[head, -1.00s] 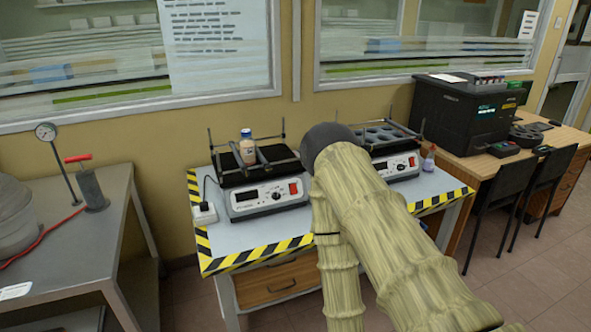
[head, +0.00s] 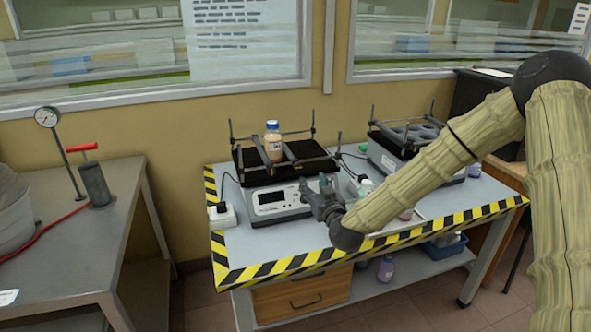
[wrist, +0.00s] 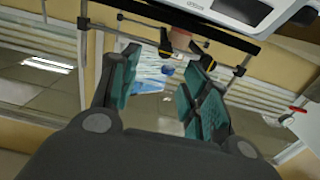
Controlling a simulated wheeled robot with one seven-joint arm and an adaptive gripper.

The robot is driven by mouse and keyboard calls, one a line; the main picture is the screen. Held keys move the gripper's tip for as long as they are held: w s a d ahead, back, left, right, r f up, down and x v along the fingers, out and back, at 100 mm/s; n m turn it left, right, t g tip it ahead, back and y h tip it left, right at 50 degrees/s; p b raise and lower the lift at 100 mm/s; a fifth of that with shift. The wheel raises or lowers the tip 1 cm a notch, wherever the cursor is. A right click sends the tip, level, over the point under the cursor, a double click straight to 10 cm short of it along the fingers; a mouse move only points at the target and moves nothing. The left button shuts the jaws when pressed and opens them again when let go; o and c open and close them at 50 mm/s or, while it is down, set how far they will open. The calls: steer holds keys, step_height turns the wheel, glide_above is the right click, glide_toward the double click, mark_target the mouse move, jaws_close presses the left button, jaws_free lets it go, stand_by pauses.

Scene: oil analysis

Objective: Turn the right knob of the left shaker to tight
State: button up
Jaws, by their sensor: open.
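The left shaker (head: 275,204) stands on the striped-edge table in the head view, with a bottle (head: 273,142) held between bars on its black platform. My gripper (head: 325,190) is in front of the right part of its panel, below the platform, and hides part of the panel. In the wrist view my gripper (wrist: 157,95) is open, its teal pads apart with nothing between. That view is rolled over. Two black knobs with yellow (wrist: 165,46) show beyond the fingertips, on the shaker's bars; I cannot tell which is the right one. Their setting is not readable.
The right shaker (head: 390,155) with a rack stands to the right, behind my arm. Small bottles (head: 365,187) stand between the shakers. A white power socket (head: 222,215) is at the left. A grey table with a red-handled pump (head: 94,180) stands further left.

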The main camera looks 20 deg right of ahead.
mark_target(299, 167)
steer(key=w, duration=0.3)
steer(key=w+p, duration=0.1)
steer(key=w, duration=0.2)
steer(key=w+a, duration=0.1)
steer(key=w, duration=0.3)
steer(key=shift+w+a+r, duration=0.1)
steer(key=shift+r, duration=0.05)
steer(key=shift+w, duration=0.5)
steer(key=shift+c, duration=0.5)
jaws_close()
